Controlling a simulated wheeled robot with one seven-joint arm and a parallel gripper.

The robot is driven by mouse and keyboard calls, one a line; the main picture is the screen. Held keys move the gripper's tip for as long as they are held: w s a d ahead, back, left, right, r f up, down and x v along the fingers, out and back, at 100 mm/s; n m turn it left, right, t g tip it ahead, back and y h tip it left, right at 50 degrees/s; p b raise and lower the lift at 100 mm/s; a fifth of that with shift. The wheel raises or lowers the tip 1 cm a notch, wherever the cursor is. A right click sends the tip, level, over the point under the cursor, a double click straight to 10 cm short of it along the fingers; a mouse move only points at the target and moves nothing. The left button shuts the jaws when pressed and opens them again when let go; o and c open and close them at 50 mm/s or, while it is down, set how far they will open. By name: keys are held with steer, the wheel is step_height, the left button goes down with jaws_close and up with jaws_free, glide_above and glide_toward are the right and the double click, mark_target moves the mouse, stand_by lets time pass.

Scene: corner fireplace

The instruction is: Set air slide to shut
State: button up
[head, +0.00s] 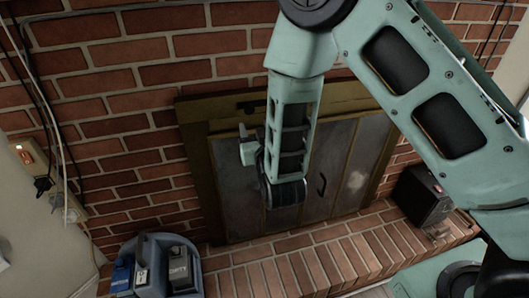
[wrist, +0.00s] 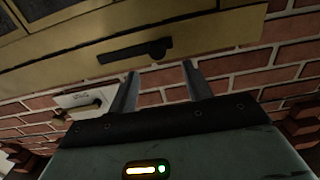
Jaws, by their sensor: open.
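The air slide (wrist: 135,51) is a dark slot with a small round knob (wrist: 160,48), set in the fireplace's brass frame. In the wrist view the knob is near the slot's right end. The slide also shows in the head view (head: 252,106), on the top of the frame, small and dark. My gripper (wrist: 160,69) is open and empty. Its two fingertips are spread apart just below the slide in the wrist view, and the knob lies in line with the gap between them. I cannot tell how far off the knob is. My arm hides part of the fireplace in the head view.
The fireplace doors (head: 345,160) have a dark handle. A brick hearth (head: 300,265) runs below, with a black box (head: 422,195) at its right. A blue-grey caddy (head: 150,245) stands at lower left. Cables hang by a wall switch (head: 25,155). A pale plate (wrist: 72,100) shows in the wrist view.

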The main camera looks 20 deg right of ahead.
steer(key=s+b, duration=0.1)
steer(key=s, duration=0.8)
steer(key=shift+b, duration=0.35)
steer(key=s+a+n+g+y, duration=0.3)
steer(key=s+a+g+y, duration=0.2)
steer(key=s+a+g, duration=0.45)
steer(key=s+d+r+n+g+h, duration=0.2)
steer(key=s+d+g, duration=0.2)
steer(key=s, duration=0.3)
steer(key=s+d+r+n+g+h, duration=0.1)
steer(key=s+d+n+g+h, duration=0.1)
steer(key=s+d+g, duration=0.2)
steer(key=s+d, duration=0.2)
steer(key=s, duration=0.1)
steer(key=shift+s+r+n, duration=0.3)
steer(key=shift+r, duration=0.1)
steer(key=shift+g, duration=0.25)
stand_by(1.5)
